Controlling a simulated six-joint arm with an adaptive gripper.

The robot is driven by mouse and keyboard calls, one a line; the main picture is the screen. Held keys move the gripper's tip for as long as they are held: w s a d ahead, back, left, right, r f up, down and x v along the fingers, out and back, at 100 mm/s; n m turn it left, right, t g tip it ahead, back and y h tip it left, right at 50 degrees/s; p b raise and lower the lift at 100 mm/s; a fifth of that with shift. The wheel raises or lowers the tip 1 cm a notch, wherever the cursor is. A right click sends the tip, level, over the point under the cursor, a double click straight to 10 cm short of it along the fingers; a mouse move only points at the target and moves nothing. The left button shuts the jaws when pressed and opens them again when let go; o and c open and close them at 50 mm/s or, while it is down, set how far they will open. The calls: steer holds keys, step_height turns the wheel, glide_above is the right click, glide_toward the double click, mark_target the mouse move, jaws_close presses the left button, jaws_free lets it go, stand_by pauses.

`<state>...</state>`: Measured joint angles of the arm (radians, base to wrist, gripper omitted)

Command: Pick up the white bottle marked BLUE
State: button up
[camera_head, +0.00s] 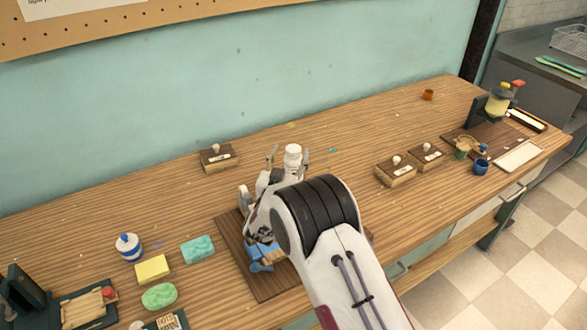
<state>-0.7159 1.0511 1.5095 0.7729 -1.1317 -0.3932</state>
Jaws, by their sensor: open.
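A white bottle (293,152) with a ribbed cap stands upright near the middle of the table. No marking on it can be read, and its lower part is hidden behind my gripper. My gripper (288,155) is open, with one fingertip showing at each side of the bottle in this view. I cannot tell whether the fingers touch it. A second small white container (129,247) with a blue band stands at the left; no word on it is readable.
A dark wooden board (255,282) with a blue item (262,254) lies beneath my arm. Sponges (198,249) and a green soap (159,296) lie at the left. Wooden boxes (218,158) stand behind and right (395,171). The table's right-middle stretch is fairly clear.

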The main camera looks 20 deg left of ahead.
mark_target(292, 154)
steer(key=shift+f, duration=0.3)
steer(key=shift+f, duration=0.45)
steer(key=shift+w+a, duration=0.1)
steer(key=shift+w, duration=2.4)
steer(key=shift+c, duration=0.4)
jaws_close()
